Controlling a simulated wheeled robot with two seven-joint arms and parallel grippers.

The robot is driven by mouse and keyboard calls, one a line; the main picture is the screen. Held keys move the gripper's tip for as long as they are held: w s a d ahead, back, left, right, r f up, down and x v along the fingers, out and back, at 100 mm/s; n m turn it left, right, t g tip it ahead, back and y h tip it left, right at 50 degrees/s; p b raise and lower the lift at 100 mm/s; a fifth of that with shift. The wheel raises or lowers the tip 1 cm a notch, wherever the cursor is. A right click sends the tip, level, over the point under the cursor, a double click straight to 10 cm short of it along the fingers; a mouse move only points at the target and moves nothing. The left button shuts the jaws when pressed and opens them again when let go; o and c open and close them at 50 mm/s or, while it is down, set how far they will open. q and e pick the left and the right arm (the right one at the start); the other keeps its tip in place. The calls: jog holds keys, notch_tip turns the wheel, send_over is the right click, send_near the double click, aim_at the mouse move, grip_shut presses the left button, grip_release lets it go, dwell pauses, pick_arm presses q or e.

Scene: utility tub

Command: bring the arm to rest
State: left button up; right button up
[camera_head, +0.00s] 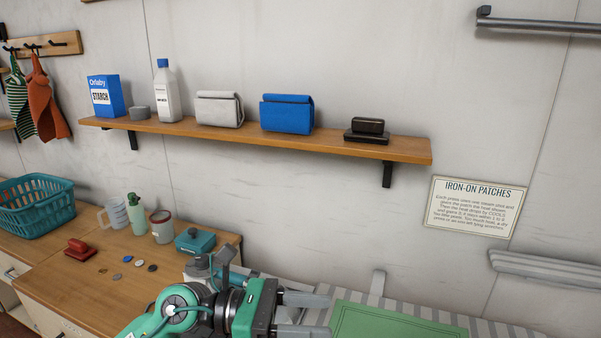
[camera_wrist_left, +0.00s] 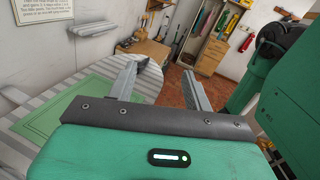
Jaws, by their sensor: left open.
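My left arm comes in at the bottom of the head view. Its green and black gripper (camera_head: 304,315) points right, fingers apart and empty, over the striped ironing surface. In the left wrist view the two grey fingers of the left gripper (camera_wrist_left: 160,85) stand apart with nothing between them. A green cloth or mat (camera_head: 385,322) lies on the striped surface to the right of the gripper. It also shows at the left of the left wrist view (camera_wrist_left: 85,125). My right gripper is not seen in either view.
A wooden counter (camera_head: 75,290) at left holds a teal basket (camera_head: 35,205), a red stamp-like object (camera_head: 79,249), several small discs, bottles and a teal box (camera_head: 195,241). A wall shelf (camera_head: 300,142) holds a starch box, a bottle and folded pouches. A sign (camera_head: 475,207) hangs at right.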

pick_arm(q)
jog(key=w+a+r+n+t, duration=0.2)
jog(key=w+a+n+t, duration=0.15)
jog(key=n+t, duration=0.65)
jog(key=w+a+r+n+t, duration=0.2)
jog(key=a+n+t, duration=0.45)
jog(key=n, duration=0.65)
jog(key=a+f+n+t+y, duration=0.1)
jog(key=a+f+n+y, duration=0.4)
jog(key=f+n+y, duration=0.45)
jog(key=a+f+n+t+y, duration=0.1)
jog(key=a+f+n+y, duration=0.6)
jog(key=n, duration=0.4)
jog(key=s+a+f+n+g+y, duration=0.2)
jog(key=s+f+n+g, duration=0.45)
jog(key=f, duration=0.75)
jog(key=s+f+n+g, duration=0.1)
jog(key=s+f+g, duration=0.3)
jog(key=s, duration=0.4)
jog(key=s+f+g, duration=0.3)
jog(key=s, duration=0.5)
notch_tip(320, 180, down, 32)
jog(key=g, duration=0.2)
jog(key=s+a+f, duration=0.2)
jog(key=s+f, duration=0.7)
jog(key=s+a+f, duration=0.1)
jog(key=s+f, duration=0.8)
jog(key=s, duration=0.1)
jog(key=shift+s+a+f+g, duration=0.2)
jog(key=shift+a+f+g, duration=0.2)
